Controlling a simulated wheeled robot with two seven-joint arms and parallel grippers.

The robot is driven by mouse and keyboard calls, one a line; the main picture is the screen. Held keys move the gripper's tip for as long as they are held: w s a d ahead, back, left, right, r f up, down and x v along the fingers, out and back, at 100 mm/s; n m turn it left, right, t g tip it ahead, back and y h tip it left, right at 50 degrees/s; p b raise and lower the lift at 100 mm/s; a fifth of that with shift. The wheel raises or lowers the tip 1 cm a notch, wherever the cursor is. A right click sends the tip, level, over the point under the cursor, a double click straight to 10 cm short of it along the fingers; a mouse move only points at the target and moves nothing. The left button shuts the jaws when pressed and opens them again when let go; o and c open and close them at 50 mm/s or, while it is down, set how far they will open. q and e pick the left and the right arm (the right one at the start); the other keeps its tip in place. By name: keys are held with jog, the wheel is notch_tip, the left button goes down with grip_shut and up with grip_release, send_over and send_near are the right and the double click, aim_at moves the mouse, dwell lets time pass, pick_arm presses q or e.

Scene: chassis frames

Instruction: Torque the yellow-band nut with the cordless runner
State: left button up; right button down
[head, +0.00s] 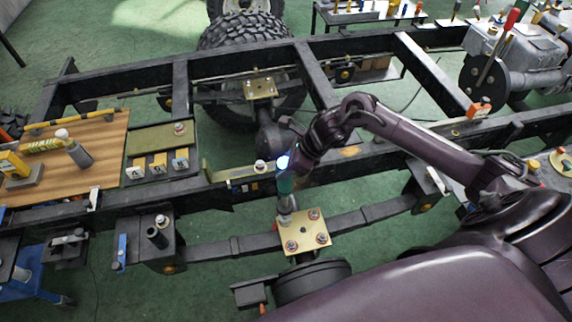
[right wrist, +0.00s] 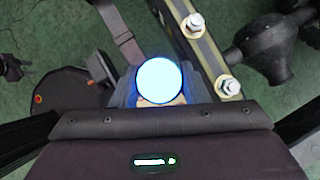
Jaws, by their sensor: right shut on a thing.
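My right gripper (head: 290,172) is shut on the cordless runner (head: 286,184), a teal tool with a glowing blue-white end. The runner points down, with its grey nose at the left corner of a brass plate (head: 304,228) on the near leaf spring. I cannot tell if the nose is seated on a nut. Nuts with reddish bands (head: 322,238) show at the plate's other corners. I cannot make out a yellow band; the corner under the nose is hidden. In the right wrist view the runner's glowing end (right wrist: 160,80) sits between the fingers. My left gripper is out of view.
The black chassis frame (head: 100,212) spans the scene. An olive bracket (head: 226,174) with pale bolts is just left of the gripper; it also shows in the right wrist view (right wrist: 208,55). A wooden board (head: 95,150) with tools lies at left. Green floor is open between the rails.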

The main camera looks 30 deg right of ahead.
aim_at(281, 161)
jog(key=shift+s+a+f+b, duration=0.1)
jog(key=shift+s+f+b, duration=0.1)
jog(key=shift+b, duration=0.1)
dwell(0.8)
jog(key=shift+w+r, duration=0.1)
jog(key=shift+r, duration=0.05)
jog(key=shift+w+r, duration=0.15)
jog(key=shift+r, duration=0.3)
jog(key=shift+r+p, duration=0.55)
jog(key=shift+r, duration=0.55)
jog(key=shift+w, duration=0.1)
jog(key=shift+r, duration=0.15)
jog(key=shift+r+p, duration=1.35)
jog(key=shift+r, duration=1.1)
